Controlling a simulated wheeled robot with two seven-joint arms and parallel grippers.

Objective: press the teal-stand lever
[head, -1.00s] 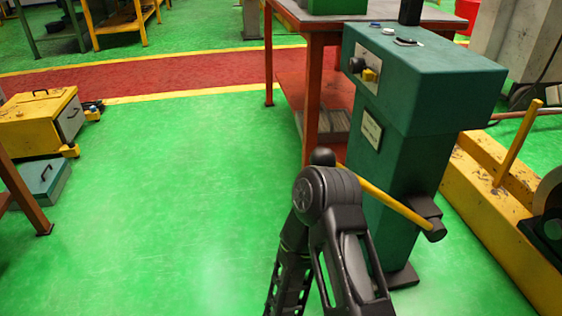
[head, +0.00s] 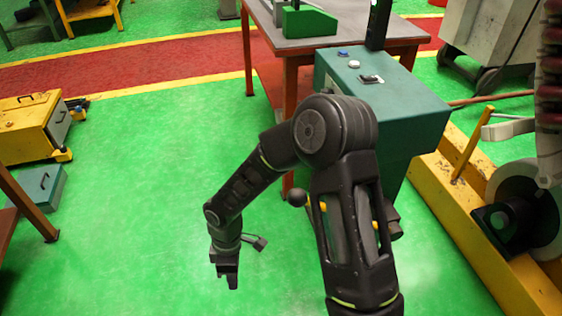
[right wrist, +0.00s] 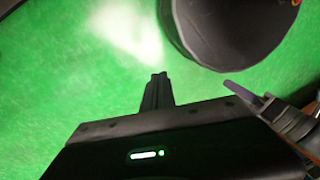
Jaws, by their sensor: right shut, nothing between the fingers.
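The teal stand (head: 390,100) stands right of centre in the head view, its lower front mostly hidden behind my right arm. Its lever's black knob (head: 297,197) shows just left of my arm; only short bits of the yellow rod (head: 323,208) are visible. My right gripper (head: 229,281) is shut and empty, pointing down, left of and below the knob in the picture, apart from it. In the right wrist view its closed fingers (right wrist: 158,80) are over green floor. A large dark rounded shape (right wrist: 228,28), seemingly the knob, is right of them. My left gripper is out of view.
A red-legged table (head: 285,40) with a green block (head: 309,23) stands behind the stand. A yellow frame (head: 500,255) with a wheel-like part lies to the right. A yellow cabinet (head: 28,130) is at the left. The floor (head: 130,230) between is clear.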

